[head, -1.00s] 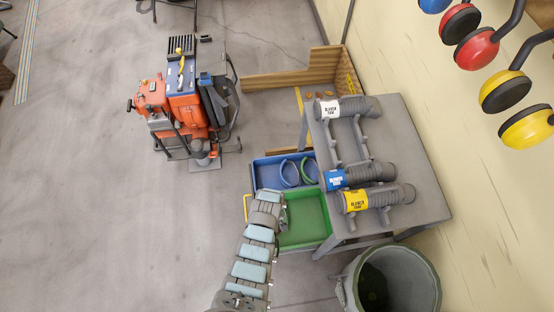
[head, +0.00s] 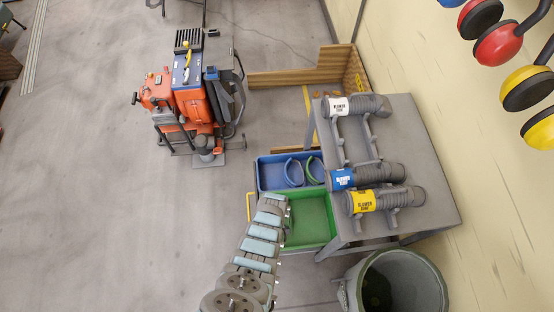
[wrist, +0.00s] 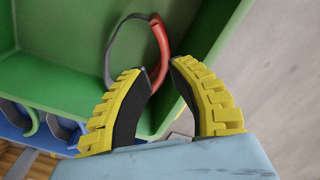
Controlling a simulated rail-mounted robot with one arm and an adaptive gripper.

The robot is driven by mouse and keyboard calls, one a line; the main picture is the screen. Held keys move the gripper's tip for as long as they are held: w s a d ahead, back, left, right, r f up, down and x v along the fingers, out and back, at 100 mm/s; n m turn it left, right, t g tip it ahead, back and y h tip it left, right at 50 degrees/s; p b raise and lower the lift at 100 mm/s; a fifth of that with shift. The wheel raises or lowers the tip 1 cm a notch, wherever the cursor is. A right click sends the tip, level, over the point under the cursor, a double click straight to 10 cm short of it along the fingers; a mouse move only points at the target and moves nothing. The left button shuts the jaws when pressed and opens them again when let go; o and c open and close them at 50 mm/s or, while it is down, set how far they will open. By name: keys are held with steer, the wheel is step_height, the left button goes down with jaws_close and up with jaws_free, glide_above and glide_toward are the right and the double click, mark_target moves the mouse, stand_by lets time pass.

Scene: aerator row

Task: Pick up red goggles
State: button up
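The red goggles (wrist: 161,45) show in the wrist view as a thin ring, part red and part dark grey, inside the green bin (wrist: 60,62). My gripper (wrist: 157,67) has yellow ribbed fingers with dark pads, and they are spread apart. The red side of the goggles runs into the gap between the fingertips; I cannot tell whether either pad touches it. In the head view the green bin (head: 316,220) stands beside the grey table, and my arm reaches to its left side. The fingers and the red goggles are hidden there.
A blue bin (head: 270,173) with a blue and a green ring adjoins the green bin. The grey table (head: 420,130) carries several labelled blower tubes. A grey barrel (head: 432,275) stands in front of it. An orange machine (head: 190,95) stands at left; the floor between is clear.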

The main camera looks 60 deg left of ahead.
steer(key=shift+f+b, duration=1.1)
steer(key=shift+f, duration=0.85)
steer(key=shift+f+b, duration=0.1)
steer(key=shift+b, duration=0.25)
step_height(320, 180, down, 5)
steer(key=b, duration=0.4)
steer(key=shift+s+b, duration=0.15)
steer(key=shift+b, duration=0.2)
jaws_close()
